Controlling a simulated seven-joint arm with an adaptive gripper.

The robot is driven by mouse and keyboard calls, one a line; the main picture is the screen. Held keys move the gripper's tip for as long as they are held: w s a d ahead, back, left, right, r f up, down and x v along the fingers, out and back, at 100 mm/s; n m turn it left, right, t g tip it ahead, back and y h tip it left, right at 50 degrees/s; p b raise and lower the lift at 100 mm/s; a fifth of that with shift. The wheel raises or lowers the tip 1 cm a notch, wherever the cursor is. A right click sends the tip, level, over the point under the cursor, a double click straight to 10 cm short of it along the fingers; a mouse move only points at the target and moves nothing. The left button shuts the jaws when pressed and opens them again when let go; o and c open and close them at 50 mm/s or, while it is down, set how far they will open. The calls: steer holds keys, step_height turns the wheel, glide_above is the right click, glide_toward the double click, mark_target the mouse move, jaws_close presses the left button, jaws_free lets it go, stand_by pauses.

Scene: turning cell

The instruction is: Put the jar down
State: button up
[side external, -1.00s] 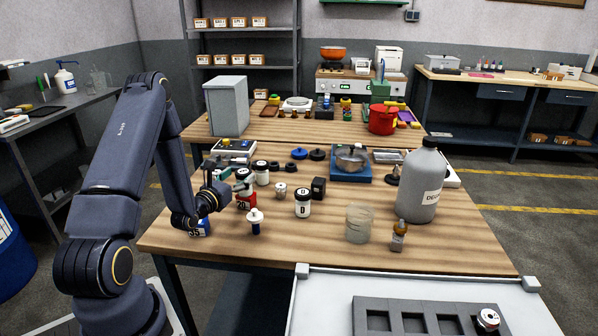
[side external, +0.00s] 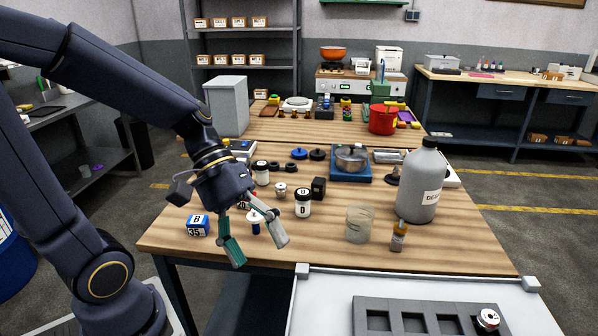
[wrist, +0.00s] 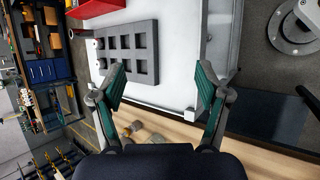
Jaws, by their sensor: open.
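My gripper (side external: 260,252) is open and empty, raised above the front left of the wooden table. In the wrist view its two green-padded fingers (wrist: 160,76) are spread wide with nothing between them. A white jar with a black lid (side external: 303,205) stands upright on the table, just right of my gripper. A smaller, similar jar (side external: 262,175) stands farther back. A round white-and-black jar-like item (side external: 488,319) sits at the right end of the grey slotted tray (side external: 362,301). Which jar the task means cannot be told.
A blue-and-white block marked 35 (side external: 198,226) is at the table's left edge. A small white-topped bottle is partly behind my fingers. Several tray slots are empty.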

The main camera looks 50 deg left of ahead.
steer(key=a+r+m+t+y, duration=0.4)
steer(key=a+m+y, duration=0.3)
steer(key=a+y, duration=0.1)
steer(key=shift+s+a+r+m+t, duration=0.3)
steer(key=shift+s+a+r, duration=0.1)
steer(key=shift+a, duration=0.15)
steer(key=shift+f, duration=0.1)
